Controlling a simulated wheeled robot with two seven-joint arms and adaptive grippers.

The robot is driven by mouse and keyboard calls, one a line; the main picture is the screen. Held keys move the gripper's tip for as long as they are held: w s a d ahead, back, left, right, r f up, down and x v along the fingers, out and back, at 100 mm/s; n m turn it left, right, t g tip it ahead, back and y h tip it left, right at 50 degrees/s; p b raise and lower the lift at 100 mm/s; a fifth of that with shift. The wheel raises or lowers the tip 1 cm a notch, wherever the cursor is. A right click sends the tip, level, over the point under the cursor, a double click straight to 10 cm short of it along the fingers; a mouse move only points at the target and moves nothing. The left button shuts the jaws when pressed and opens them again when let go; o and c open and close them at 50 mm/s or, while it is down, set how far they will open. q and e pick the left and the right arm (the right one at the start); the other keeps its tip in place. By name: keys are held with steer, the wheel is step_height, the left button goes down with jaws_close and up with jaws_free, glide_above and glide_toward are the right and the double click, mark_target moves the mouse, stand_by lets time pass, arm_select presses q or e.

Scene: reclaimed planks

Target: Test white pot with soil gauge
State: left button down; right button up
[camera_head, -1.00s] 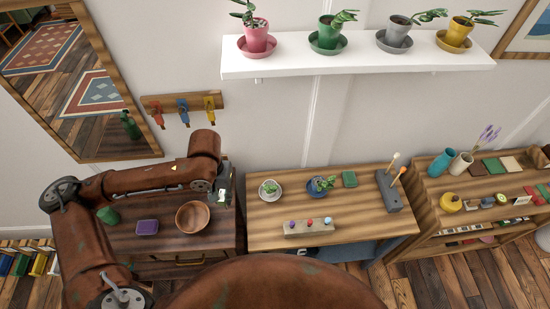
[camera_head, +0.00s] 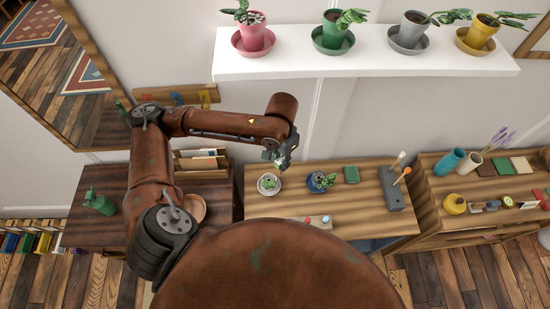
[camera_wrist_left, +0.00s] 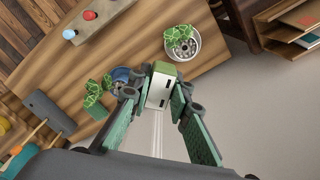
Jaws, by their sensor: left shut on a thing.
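The white pot (camera_head: 268,184), with a small green plant in it, stands on the left part of the middle table; it also shows at the top of the left wrist view (camera_wrist_left: 182,42). My left gripper (camera_head: 284,158) is above the table, between the white pot and a blue pot (camera_head: 320,182) and a little behind them. In the left wrist view the gripper (camera_wrist_left: 163,100) is shut on a small white and green box-shaped thing, seemingly the soil gauge (camera_wrist_left: 158,88). It is apart from the white pot. Any probe on it is hidden. My right gripper is not in view.
A block with coloured knobs (camera_head: 318,219) is partly hidden by my body. A white shelf (camera_head: 370,62) with several potted plants hangs above.

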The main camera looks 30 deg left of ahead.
arm_select(q)
steer(key=a+f+m+p, duration=0.3)
steer(key=m+p, duration=0.1)
steer(key=m, duration=0.6)
steer(key=w+a+f+m+p, duration=0.1)
steer(key=f+m+p, duration=0.3)
steer(key=m, duration=0.6)
steer(key=shift+a+f+p, duration=0.2)
steer(key=shift+a+p, duration=0.25)
steer(key=shift+a, duration=0.45)
step_height(320, 180, down, 4)
steer(key=shift+r, duration=0.2)
steer(key=shift+p, duration=1)
